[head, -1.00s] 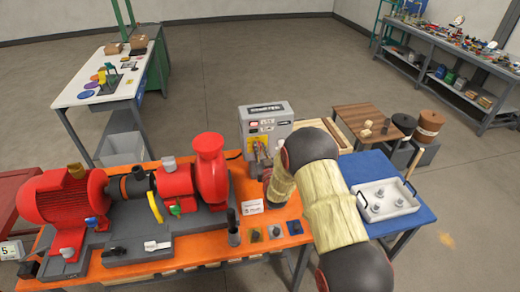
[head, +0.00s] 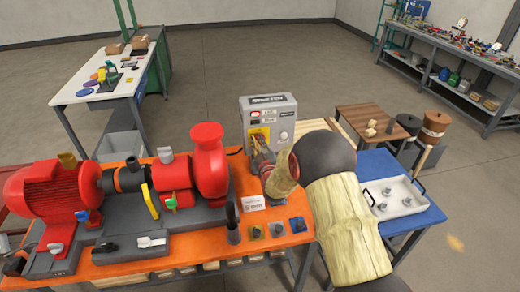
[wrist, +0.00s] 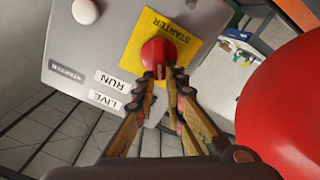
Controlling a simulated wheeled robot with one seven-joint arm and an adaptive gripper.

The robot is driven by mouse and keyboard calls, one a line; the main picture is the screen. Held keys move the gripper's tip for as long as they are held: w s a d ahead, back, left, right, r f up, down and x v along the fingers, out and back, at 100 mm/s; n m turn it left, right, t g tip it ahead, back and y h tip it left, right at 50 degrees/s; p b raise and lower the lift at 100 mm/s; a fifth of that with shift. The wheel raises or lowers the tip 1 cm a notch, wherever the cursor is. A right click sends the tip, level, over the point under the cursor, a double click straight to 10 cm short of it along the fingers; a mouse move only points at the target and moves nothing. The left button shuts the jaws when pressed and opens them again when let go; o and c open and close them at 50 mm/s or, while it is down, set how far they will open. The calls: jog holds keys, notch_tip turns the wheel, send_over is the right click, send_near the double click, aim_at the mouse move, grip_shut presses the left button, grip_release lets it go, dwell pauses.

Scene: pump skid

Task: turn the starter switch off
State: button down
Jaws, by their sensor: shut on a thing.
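The grey starter box (head: 270,105) stands at the back of the orange bench. Its yellow STARTER plate (wrist: 178,33) carries the red switch knob (wrist: 158,52), with a small light-coloured mark at its lower edge. My gripper (wrist: 166,78) is at the knob, its two fingertips closed on the knob's lower part in the wrist view. In the head view my gripper (head: 260,142) reaches the front of the box and hides most of the switch. LIVE and RUN labels sit beside the plate. I cannot tell the knob's exact setting.
A red pump (head: 208,165) and red motor (head: 60,200) stand on the orange bench left of my arm. A blue table (head: 410,215) with a white tray (head: 400,208) is at the right. A large red shape (wrist: 285,105) fills the wrist view's right side.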

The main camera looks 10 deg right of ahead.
jog(key=n+b, duration=0.3)
jog(key=n, duration=0.1)
jog(key=a+f+n+b, duration=0.1)
jog(key=n+b, duration=0.2)
jog(key=b, duration=0.1)
jog(key=f+n+b, duration=0.1)
jog(key=n+b, duration=0.2)
jog(key=n, duration=0.1)
jog(key=shift+a+n+b, duration=0.15)
jog(key=shift+n+b, duration=0.15)
dwell(0.3)
jog(key=c, duration=1.9)
grip_release()
jog(key=shift+o, duration=0.3)
jog(key=s, duration=1.2)
